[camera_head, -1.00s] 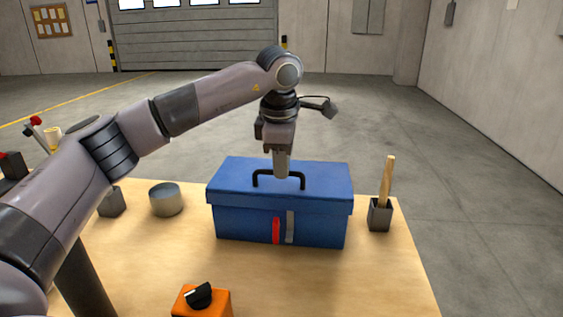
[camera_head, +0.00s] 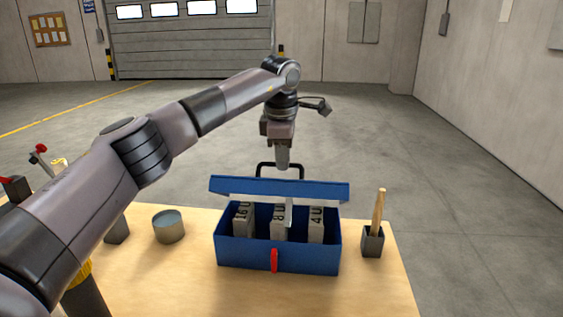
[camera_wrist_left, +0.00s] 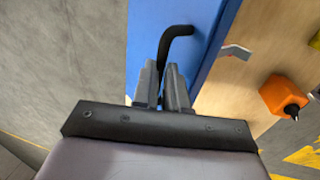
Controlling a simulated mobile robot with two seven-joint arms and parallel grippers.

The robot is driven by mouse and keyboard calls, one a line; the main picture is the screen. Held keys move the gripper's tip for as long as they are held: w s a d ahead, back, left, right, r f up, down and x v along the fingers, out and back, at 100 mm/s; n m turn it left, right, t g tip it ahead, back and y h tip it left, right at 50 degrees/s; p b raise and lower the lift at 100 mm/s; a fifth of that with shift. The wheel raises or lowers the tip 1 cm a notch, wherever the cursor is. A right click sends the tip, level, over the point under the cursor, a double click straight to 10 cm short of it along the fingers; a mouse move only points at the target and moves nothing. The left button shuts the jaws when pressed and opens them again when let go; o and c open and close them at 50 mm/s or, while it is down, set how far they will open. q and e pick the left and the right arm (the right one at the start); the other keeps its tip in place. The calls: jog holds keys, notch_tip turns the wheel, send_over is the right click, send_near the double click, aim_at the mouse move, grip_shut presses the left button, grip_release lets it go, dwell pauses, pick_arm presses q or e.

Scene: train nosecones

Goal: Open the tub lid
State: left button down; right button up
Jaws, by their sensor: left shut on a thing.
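The blue tub (camera_head: 252,260) stands on the wooden table with its blue lid (camera_head: 325,190) raised and tilted up at the back. Inside are several grey blocks (camera_head: 279,221) with markings such as 16, 8 and 4. A red latch piece (camera_head: 274,261) is on the tub's front, and a grey strip hangs from the lid. My left gripper (camera_head: 283,165) is shut on the lid's black handle (camera_head: 301,169), above the lid. In the left wrist view the handle (camera_wrist_left: 178,32) runs between the fingers (camera_wrist_left: 164,88). My right gripper is not in view.
A grey round tin (camera_head: 168,228) stands left of the tub. A dark holder (camera_head: 373,242) with a wooden stick (camera_head: 379,210) stands close on the right. An orange block with a black knob (camera_wrist_left: 284,94) shows in the left wrist view.

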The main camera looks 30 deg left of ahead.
pick_arm(q)
jog(key=shift+w+a+f, duration=0.25)
jog(key=shift+w, duration=0.1)
dwell(0.3)
jog(key=c, duration=1.4)
grip_release()
jog(key=shift+o, duration=1.2)
jog(key=shift+w+a+f, duration=0.1)
jog(key=shift+w, duration=0.2)
jog(key=shift+s+r, duration=0.15)
jog(key=shift+r, duration=0.05)
jog(key=v, duration=0.7)
